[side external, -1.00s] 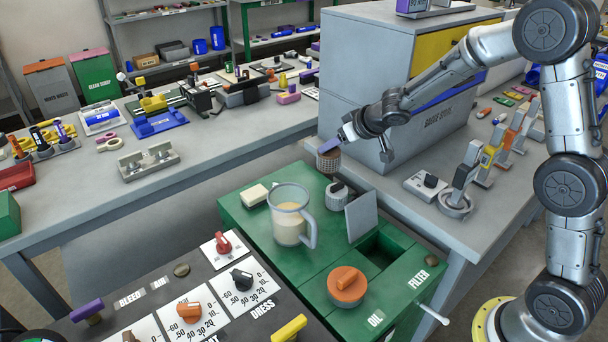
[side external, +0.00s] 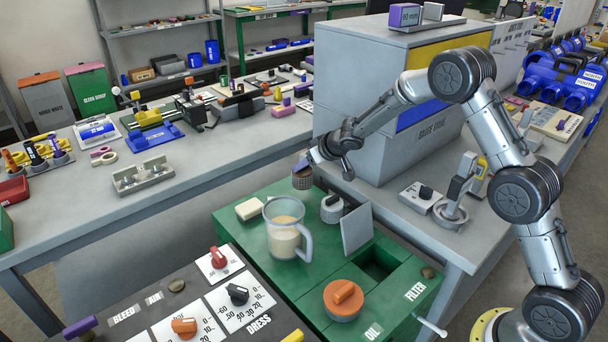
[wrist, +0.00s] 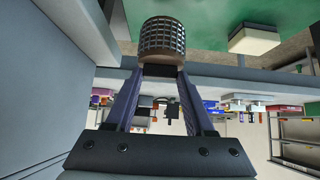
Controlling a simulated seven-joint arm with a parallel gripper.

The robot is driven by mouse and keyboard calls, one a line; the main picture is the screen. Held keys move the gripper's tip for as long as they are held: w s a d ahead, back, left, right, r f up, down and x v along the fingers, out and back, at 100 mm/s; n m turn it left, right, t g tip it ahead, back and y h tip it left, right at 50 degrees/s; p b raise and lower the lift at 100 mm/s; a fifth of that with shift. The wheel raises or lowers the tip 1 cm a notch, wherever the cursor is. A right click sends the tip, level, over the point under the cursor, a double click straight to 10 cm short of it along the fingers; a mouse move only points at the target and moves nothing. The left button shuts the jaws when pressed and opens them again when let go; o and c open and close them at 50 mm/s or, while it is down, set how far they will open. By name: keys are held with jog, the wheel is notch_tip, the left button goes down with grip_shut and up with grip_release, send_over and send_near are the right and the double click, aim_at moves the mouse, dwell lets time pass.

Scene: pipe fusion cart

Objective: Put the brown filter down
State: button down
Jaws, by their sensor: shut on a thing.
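The brown filter (side external: 302,182) is a small mesh cylinder with a brown top. My gripper (side external: 304,163) is shut on it and holds it upright at the far edge of the green cart top (side external: 240,225). In the wrist view the filter (wrist: 163,41) sits between the fingertips (wrist: 160,72), its mesh body beyond them. I cannot tell whether its base touches the green top. A white-grey filter (side external: 332,208) with a dark handle stands on the green top to its right.
A cream block (side external: 250,208), a clear jug (side external: 286,240) of pale liquid and an orange-handled cap (side external: 343,299) stand on the green top. An upright grey lid (side external: 357,229) borders an open well (side external: 378,263). A large grey cabinet (side external: 350,105) rises behind.

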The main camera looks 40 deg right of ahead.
aim_at(307, 173)
jog(key=shift+w+f, duration=0.3)
jog(key=shift+f, duration=0.2)
jog(key=shift+w+f, duration=0.25)
jog(key=shift+f, duration=1.35)
jog(key=shift+f, duration=0.15)
jog(key=shift+c, duration=1.3)
grip_release()
